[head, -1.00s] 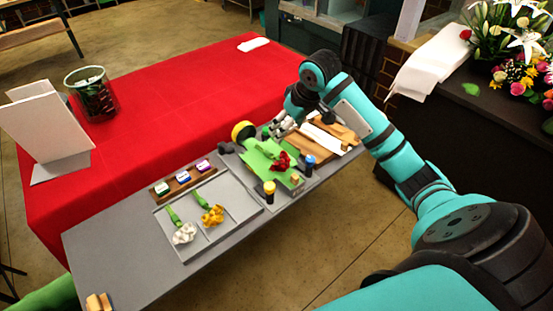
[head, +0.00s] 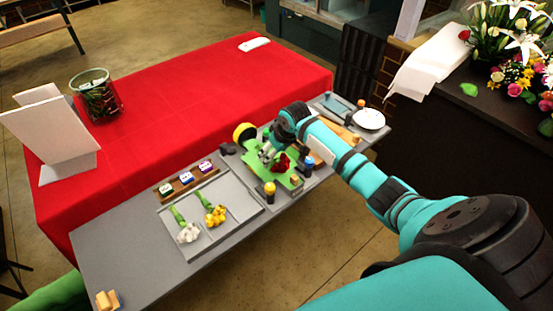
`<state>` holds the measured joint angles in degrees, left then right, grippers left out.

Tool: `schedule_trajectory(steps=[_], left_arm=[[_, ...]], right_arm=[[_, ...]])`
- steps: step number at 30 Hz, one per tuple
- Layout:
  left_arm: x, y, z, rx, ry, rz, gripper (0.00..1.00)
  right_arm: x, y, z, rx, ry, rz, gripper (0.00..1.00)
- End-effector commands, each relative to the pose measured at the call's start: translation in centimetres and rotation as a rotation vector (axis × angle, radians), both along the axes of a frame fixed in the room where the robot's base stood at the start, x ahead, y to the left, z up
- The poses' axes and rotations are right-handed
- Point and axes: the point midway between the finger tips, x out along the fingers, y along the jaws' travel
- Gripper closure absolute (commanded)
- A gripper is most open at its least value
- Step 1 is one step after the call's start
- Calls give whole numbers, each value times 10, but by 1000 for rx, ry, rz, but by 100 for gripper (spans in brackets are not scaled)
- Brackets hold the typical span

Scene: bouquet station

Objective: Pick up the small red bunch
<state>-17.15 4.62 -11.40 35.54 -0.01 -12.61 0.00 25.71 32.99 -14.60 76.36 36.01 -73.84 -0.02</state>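The small red bunch (head: 281,162) lies on a green mat (head: 262,170) on the grey table, its red flower heads toward the lower right. My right gripper (head: 266,156) is low over the mat, just left of the red heads, around where the bunch's stems lie. The wrist and fingers hide the stems, and the fingers are too small to tell whether they are open or shut or touching the bunch. My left gripper is not in view.
A grey tray (head: 240,193) holds a white bunch (head: 188,233) and a yellow bunch (head: 215,215). A yellow-topped bottle (head: 269,189) and a blue-topped bottle (head: 308,165) stand beside the mat. A yellow roll (head: 244,132) is behind it. A white plate (head: 369,118) is at the far right.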

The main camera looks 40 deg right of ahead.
Motion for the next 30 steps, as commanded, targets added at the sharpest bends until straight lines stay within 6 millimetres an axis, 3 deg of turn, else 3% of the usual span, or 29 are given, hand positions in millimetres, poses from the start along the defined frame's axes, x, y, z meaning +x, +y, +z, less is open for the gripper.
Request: schedule_trajectory(steps=[6,14,30], left_arm=[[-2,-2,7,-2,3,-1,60],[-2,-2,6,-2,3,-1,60],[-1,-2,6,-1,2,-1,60]], right_arm=[[9,2,-21,0,0,-1,30],[10,1,-24,-1,-1,1,30],[10,1,-24,-1,0,0,100]])
